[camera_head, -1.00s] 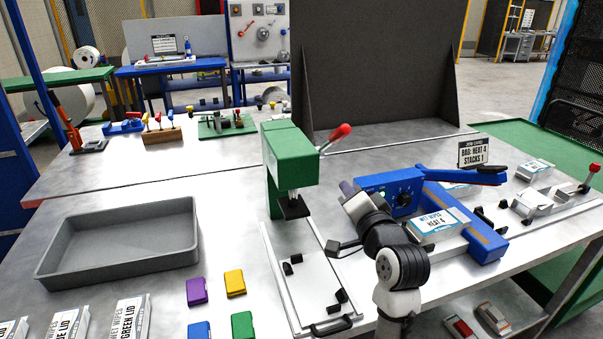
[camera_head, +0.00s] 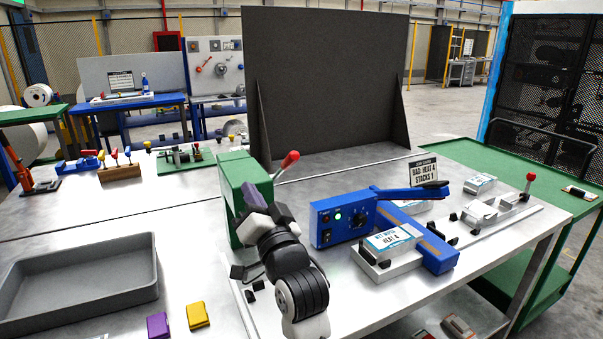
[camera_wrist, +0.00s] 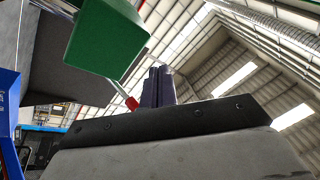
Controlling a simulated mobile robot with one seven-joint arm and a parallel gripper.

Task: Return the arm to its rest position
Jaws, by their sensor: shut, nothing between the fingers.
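My gripper (camera_head: 256,194) is shut and empty, raised over the metal bench and pointing away from my body. In the head view it overlaps the green press (camera_head: 232,178) with its red-knobbed lever (camera_head: 291,156). In the wrist view my closed fingers (camera_wrist: 158,87) point up towards the roof, with the green press head (camera_wrist: 105,38) to their upper left and the red knob (camera_wrist: 132,104) just left of them. My arm hides part of the press and its base plate.
A blue heat sealer (camera_head: 345,219) stands right of my arm, with a wet wipes pack (camera_head: 392,240) beside it. A grey tray (camera_head: 80,275), a purple block (camera_head: 158,325) and a yellow block (camera_head: 198,315) lie to the left. A dark panel (camera_head: 325,80) stands behind.

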